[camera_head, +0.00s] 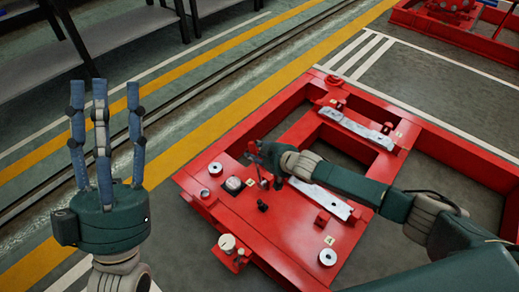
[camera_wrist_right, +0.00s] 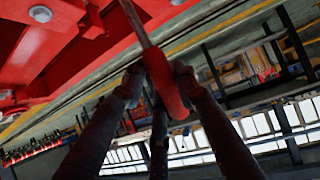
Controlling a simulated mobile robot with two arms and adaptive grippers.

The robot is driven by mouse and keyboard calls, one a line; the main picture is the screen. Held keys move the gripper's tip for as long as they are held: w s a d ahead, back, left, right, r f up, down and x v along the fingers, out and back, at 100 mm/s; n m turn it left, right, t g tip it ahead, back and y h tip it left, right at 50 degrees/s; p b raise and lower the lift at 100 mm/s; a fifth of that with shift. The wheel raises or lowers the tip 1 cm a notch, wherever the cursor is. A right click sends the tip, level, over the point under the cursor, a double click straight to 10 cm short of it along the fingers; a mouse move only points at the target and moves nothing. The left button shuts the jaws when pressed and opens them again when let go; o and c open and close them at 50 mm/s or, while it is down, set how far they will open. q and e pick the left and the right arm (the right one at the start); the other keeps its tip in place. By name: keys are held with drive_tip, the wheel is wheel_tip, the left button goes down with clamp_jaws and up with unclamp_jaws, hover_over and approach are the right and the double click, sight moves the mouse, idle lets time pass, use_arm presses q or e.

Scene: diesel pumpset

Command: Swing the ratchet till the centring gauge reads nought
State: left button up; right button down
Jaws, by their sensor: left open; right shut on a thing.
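My right gripper (camera_head: 260,154) is above the near left part of the red base frame. It is shut on the ratchet, whose red handle end (camera_head: 252,147) shows beside the fingers. In the right wrist view the ratchet's red handle (camera_wrist_right: 168,88) lies between my fingers, with its grey shaft running up toward the red frame. A round pale-faced dial (camera_head: 233,183) on the plate, left of the gripper, may be the centring gauge; its reading is too small to tell. My left gripper (camera_head: 104,88) is open and empty, fingers upward, left of the frame.
The red base frame (camera_head: 285,236) carries two pale metal strips (camera_head: 357,129), small red blocks and round fittings. A pale round cap (camera_head: 227,243) stands at its near corner. Grey benches (camera_head: 120,35) stand at the back left. Another red frame (camera_head: 450,28) is at the back right.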

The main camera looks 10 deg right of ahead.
use_arm(q)
drive_tip(key=w+f+g+y+p, duration=0.1)
drive_tip(key=w+f+g, duration=0.3)
drive_tip(key=w+f, duration=0.1)
drive_tip(key=shift+w+d+f+y, duration=0.3)
drive_tip(key=shift+d+f, duration=0.1)
drive_tip(key=shift+f, duration=0.15)
use_arm(e)
drive_tip(key=shift+w+a+f+g+h, duration=0.3)
drive_tip(key=shift+w+a+g+h, duration=0.15)
drive_tip(key=shift+w+a, duration=0.35)
drive_tip(key=shift+w+a+f+g+h, duration=0.3)
drive_tip(key=shift+w+a+g, duration=0.3)
drive_tip(key=shift+w, duration=0.3)
drive_tip(key=c, duration=1.3)
unclamp_jaws()
drive_tip(key=shift+c, duration=0.2)
drive_tip(key=shift+f, duration=0.1)
